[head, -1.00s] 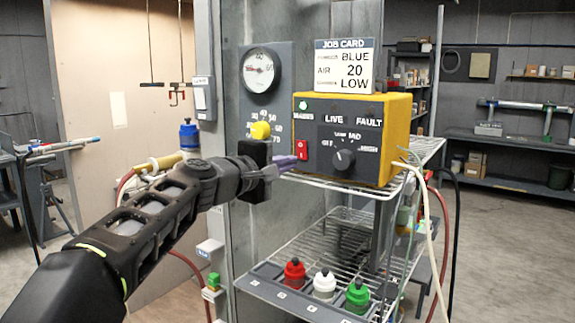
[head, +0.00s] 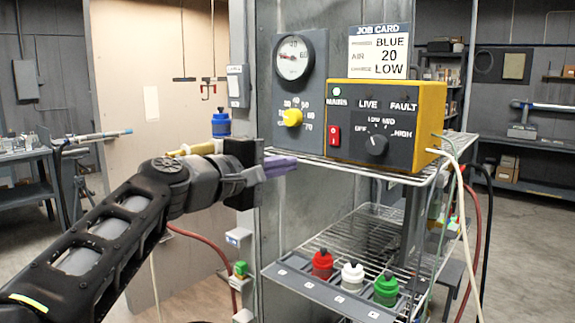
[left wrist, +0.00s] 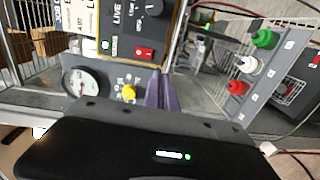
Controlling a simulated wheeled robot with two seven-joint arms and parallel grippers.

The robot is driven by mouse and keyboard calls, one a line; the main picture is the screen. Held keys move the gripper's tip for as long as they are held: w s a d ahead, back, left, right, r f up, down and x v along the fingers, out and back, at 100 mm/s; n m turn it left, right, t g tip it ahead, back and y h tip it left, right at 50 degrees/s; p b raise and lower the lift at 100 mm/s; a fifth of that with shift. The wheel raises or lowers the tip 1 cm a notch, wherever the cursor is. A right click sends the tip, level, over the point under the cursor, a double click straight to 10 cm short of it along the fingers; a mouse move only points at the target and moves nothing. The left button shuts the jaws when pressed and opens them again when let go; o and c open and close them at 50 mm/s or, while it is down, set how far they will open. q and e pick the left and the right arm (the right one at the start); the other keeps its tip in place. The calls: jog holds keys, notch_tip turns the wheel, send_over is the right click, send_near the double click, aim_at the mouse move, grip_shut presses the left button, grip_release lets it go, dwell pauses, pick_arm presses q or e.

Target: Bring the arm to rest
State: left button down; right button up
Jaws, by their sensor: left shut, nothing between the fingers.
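My left gripper (head: 280,166) is in front of the grey post, left of the yellow control box (head: 438,115) and below the gauge panel. Its purple fingers are shut with nothing between them, and they touch nothing that I can see. In the left wrist view the shut fingers (left wrist: 160,92) point toward the box and its red switch (left wrist: 144,53). My left arm reaches in from the lower left. My right gripper is not in view.
The box, with a dark knob (head: 376,146), stands on a wire shelf beneath a job card (head: 379,50). A gauge (head: 293,58) and yellow knob (head: 292,117) are on the panel. Red, white and green capped bottles (head: 352,276) stand on the lower rack.

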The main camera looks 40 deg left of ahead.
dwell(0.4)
